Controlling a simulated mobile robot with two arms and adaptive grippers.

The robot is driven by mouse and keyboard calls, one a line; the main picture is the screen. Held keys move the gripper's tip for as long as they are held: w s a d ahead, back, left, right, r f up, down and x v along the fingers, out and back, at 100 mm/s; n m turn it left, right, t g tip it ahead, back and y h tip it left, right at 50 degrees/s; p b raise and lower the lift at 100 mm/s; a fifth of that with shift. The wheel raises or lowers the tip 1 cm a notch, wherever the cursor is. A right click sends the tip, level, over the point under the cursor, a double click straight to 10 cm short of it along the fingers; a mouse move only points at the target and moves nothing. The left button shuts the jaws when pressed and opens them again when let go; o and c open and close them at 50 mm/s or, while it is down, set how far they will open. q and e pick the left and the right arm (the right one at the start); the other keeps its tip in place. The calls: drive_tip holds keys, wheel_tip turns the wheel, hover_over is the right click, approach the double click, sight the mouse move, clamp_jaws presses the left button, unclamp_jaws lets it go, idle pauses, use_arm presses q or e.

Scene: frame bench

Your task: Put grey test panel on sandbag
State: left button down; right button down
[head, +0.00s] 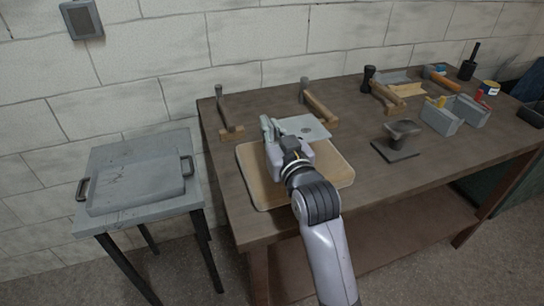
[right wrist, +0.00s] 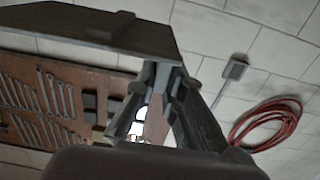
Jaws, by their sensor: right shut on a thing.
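The grey test panel (head: 308,128) is a flat plate with a small dark hole. My right gripper (head: 276,132) is shut on the panel's left part in the head view. The sandbag (head: 330,182) is a flat tan pad with rounded corners, lying on the bench near its left end. The panel shows over the sandbag's far edge; I cannot tell whether they touch. My right gripper and wrist hide the middle of the sandbag. In the right wrist view the panel (right wrist: 90,32) is a dark slab beyond the fingers. My left gripper is not in view.
The brown bench (head: 440,170) has clamp-like wooden tools (head: 319,106) along the back. A dark stand (head: 400,140) and a grey tote (head: 455,112) are to the right. A side table (head: 110,218) with a grey handled tray (head: 140,187) stands at the left.

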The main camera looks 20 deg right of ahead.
wheel_tip(320, 180, down, 8)
drive_tip(key=shift+r, duration=0.25)
drive_tip(key=c, duration=1.7)
unclamp_jaws()
drive_tip(key=shift+f, duration=0.15)
drive_tip(key=s, duration=0.4)
drive_tip(key=s+b, duration=0.1)
drive_tip(key=s, duration=0.3)
drive_tip(key=s+b, duration=0.1)
drive_tip(key=s, duration=0.3)
drive_tip(key=shift+d, duration=0.25)
